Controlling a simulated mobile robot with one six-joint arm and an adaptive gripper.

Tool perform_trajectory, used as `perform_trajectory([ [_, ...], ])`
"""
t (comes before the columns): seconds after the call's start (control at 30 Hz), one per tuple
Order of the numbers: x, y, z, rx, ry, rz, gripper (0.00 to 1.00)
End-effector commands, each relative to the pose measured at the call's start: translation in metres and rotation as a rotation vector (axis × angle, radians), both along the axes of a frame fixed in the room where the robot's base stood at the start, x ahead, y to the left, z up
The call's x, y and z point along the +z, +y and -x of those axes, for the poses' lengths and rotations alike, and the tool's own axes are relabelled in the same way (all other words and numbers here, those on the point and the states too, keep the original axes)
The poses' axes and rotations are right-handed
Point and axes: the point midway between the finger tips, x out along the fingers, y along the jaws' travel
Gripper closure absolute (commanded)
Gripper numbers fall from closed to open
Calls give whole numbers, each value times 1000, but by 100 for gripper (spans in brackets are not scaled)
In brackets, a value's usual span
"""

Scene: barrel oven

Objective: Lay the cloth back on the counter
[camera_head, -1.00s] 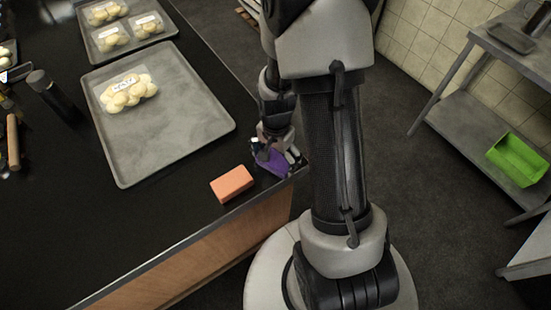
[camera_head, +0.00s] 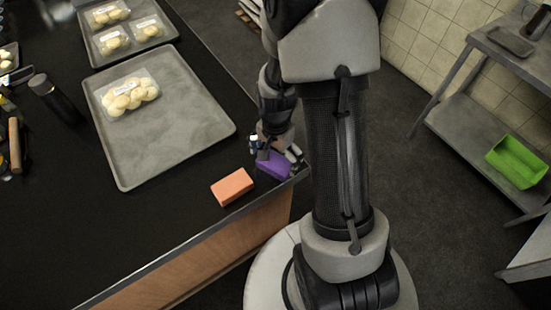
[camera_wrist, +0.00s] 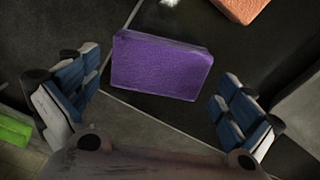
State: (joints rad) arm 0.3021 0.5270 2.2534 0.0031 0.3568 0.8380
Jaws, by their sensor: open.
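The purple cloth (camera_head: 273,165), a folded block-like piece, lies at the near right corner of the black counter (camera_head: 150,225). In the wrist view the cloth (camera_wrist: 160,65) is fully visible, slightly tilted. My gripper (camera_head: 276,152) is open over the cloth at the counter corner. In the wrist view my gripper (camera_wrist: 155,102) has its blue-padded fingers spread wide, one on each side of the cloth, with a gap on both sides. It holds nothing. In the head view my fingers hide part of the cloth.
An orange sponge-like block (camera_head: 232,187) lies left of the cloth. A large grey tray (camera_head: 175,140) with a pack of dough balls (camera_head: 130,95) lies behind. A dark bottle (camera_head: 50,95) stands at left. A green bin (camera_head: 515,160) sits on a shelf at right.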

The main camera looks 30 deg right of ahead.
Motion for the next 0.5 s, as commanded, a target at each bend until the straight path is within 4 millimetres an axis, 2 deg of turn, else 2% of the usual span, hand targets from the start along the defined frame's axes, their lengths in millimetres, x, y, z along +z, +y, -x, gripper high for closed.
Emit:
perform_trajectory([
  [0.03,15,0,-1,0,-5,2,0],
  [0.2,54,0,-1,0,-5,2,0],
  [0.4,87,0,0,0,-3,1,0],
  [0.5,96,0,0,0,-3,1,0],
])
